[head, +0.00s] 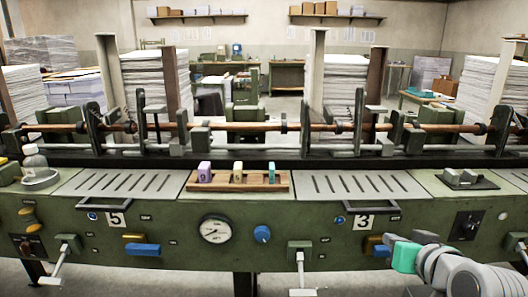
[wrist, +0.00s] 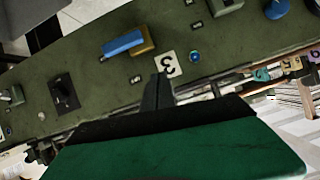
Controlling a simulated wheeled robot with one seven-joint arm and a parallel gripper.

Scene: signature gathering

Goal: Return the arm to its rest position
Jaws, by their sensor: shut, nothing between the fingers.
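My gripper (head: 388,239) shows at the lower right of the head view, at the end of my grey and teal arm. It is in front of the green machine panel (head: 335,251), just below the label 3 (head: 364,222). In the wrist view my gripper (wrist: 158,84) has its dark fingers together with nothing between them. They point toward the panel, and their tips lie just beside the label 3 (wrist: 168,64) in the picture. I cannot tell whether they touch the panel.
A blue handle (wrist: 122,43) and a brown-yellow one (wrist: 143,40) stick out near my gripper. A bar handle (head: 373,206) is above it. A wooden tray (head: 282,182) with colored blocks and a bottle (head: 36,163) stand on the machine top. Paper stacks (head: 155,85) rise behind.

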